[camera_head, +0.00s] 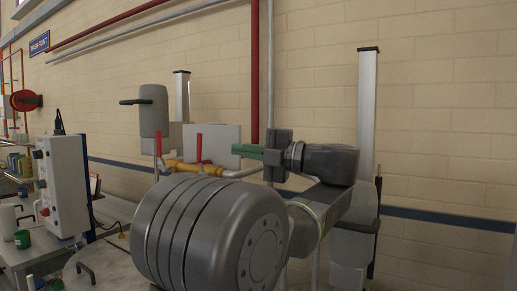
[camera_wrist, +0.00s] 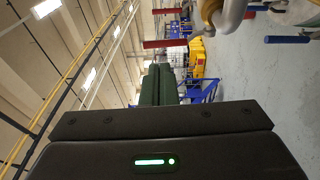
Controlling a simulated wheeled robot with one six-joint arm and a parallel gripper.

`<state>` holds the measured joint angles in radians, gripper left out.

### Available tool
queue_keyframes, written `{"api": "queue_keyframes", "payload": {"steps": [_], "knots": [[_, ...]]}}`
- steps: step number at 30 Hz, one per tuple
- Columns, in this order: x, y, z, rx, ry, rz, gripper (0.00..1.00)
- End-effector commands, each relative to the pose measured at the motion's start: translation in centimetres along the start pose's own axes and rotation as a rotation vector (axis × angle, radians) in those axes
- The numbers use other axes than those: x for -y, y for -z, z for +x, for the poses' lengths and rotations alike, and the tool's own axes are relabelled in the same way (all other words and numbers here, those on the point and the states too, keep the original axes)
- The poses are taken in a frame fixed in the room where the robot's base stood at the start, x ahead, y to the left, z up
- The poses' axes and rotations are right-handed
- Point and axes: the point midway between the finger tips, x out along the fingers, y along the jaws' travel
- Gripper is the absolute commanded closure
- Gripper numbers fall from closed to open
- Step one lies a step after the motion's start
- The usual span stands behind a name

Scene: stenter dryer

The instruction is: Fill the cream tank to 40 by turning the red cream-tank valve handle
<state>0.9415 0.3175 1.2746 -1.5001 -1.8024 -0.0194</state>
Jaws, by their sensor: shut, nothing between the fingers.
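Two red valve handles, a left one (camera_head: 158,144) and a right one (camera_head: 199,148), stand upright on a brass-yellow pipe (camera_head: 185,167) in the head view. I cannot tell which belongs to the cream tank. My gripper (camera_head: 236,149) has green fingers and points left, to the right of the right handle and apart from it. In the wrist view its fingers (camera_wrist: 158,72) are shut together and empty. A red bar (camera_wrist: 166,43) shows just beyond the fingertips, and another red bar (camera_wrist: 168,11) shows farther up. No tank level reading is legible.
A pale box (camera_head: 222,140) stands behind the pipe. A red vertical pipe (camera_head: 255,70) runs down the wall behind my gripper. A grey-white control box (camera_head: 60,185) and a bench with cups are at left. Open floor (camera_wrist: 285,75) shows in the wrist view.

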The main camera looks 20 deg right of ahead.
Motion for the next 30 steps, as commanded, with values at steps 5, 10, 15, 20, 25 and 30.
{"api": "queue_keyframes", "payload": {"steps": [5,10,15,20,25,30], "knots": [[-0.2,0.1,3.7,-0.005,0.000,0.001,1.00],[-0.2,0.1,6.2,-0.003,0.000,0.001,1.00],[-0.1,0.0,7.5,-0.001,-0.001,0.000,1.00],[0.0,0.0,7.8,0.001,-0.001,0.000,1.00],[0.0,0.0,7.8,0.001,-0.001,0.000,1.00],[0.0,-0.1,8.2,0.000,-0.001,-0.001,1.00]]}}
